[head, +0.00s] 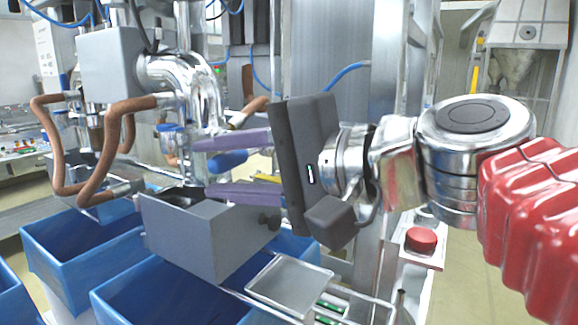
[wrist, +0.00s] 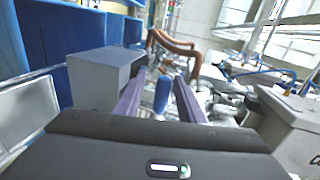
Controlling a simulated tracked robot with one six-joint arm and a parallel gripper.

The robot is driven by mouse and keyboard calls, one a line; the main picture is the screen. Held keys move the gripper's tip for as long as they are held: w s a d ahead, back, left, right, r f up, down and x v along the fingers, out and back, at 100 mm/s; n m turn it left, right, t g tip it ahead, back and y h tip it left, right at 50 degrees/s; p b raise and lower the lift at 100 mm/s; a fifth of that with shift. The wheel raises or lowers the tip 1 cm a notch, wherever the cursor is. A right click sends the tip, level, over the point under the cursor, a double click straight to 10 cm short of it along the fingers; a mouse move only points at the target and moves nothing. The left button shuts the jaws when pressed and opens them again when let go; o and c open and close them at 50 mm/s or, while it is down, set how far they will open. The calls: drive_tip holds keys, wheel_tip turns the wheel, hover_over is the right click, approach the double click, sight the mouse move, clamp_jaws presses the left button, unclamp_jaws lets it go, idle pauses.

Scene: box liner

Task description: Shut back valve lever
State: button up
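A blue lever handle (head: 228,161) sits among the metal pipework in the middle of the head view. It also shows in the wrist view (wrist: 162,94), upright between my two purple fingers. My gripper (head: 203,169) is open, with one finger above the handle and one below it in the head view. In the wrist view my gripper (wrist: 160,79) shows a gap on each side of the handle, and I see no contact. The far end of the handle and its joint to the valve are partly hidden by the fingers and pipes.
A grey box (head: 205,235) stands just below my fingers, and shows at left in the wrist view (wrist: 98,79). Brown curved handles (head: 125,105) and shiny pipes (head: 200,85) are close on the left. Blue bins (head: 75,250) stand below. A red button (head: 421,240) is at right.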

drive_tip(key=v, duration=1)
idle(0.6)
drive_tip(key=shift+s+a, duration=0.1)
